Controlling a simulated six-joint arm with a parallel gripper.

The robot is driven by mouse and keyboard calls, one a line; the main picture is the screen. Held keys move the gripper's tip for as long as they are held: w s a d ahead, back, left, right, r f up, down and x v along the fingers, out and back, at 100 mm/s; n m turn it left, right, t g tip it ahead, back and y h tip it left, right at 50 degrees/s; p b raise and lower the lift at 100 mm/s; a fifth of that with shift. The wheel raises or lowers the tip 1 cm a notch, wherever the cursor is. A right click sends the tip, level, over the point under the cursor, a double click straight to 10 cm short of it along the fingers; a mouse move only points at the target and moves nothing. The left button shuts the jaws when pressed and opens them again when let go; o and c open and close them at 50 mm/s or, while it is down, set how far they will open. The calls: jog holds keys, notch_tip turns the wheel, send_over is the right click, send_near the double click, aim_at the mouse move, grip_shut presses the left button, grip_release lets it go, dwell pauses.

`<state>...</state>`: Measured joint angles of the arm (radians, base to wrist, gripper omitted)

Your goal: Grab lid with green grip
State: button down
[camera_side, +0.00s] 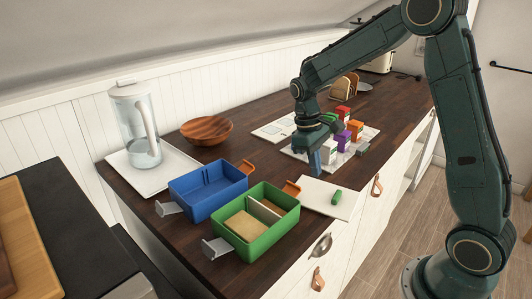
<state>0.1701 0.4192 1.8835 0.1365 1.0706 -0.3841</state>
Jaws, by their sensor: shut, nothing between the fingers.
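A flat white lid (318,199) with a green grip (336,197) lies on the dark wooden counter near its front edge, right of the green box. A second pale lid (275,127) lies farther back on the counter; its grip cannot be made out clearly. My gripper (315,172) points down, shut and empty, above and behind the lid with the green grip, to the left of that grip. It appears apart from the lid, though its exact height is hard to tell.
A green box (284,229) with a divider and a blue box (203,205) stand to the left. Several coloured blocks (343,138) stand on a white board behind my gripper. A wooden bowl (206,130) and a glass pitcher (134,125) are at the back left.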

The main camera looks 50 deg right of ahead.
jog(key=v, duration=0.7)
jog(key=n+t+y, duration=0.2)
jog(key=n+t, duration=0.2)
jog(key=n, duration=0.4)
send_near(338, 191)
jog(key=s+d+f, duration=0.6)
jog(key=s+d, duration=0.1)
jog(key=shift+s+r, duration=0.2)
jog(key=shift+w, duration=0.1)
jog(key=shift+w+a, duration=4.2)
jog(key=shift+a, duration=0.1)
jog(key=shift+s+f, duration=0.1)
jog(key=shift+f, duration=0.75)
jog(key=shift+s+d, duration=0.1)
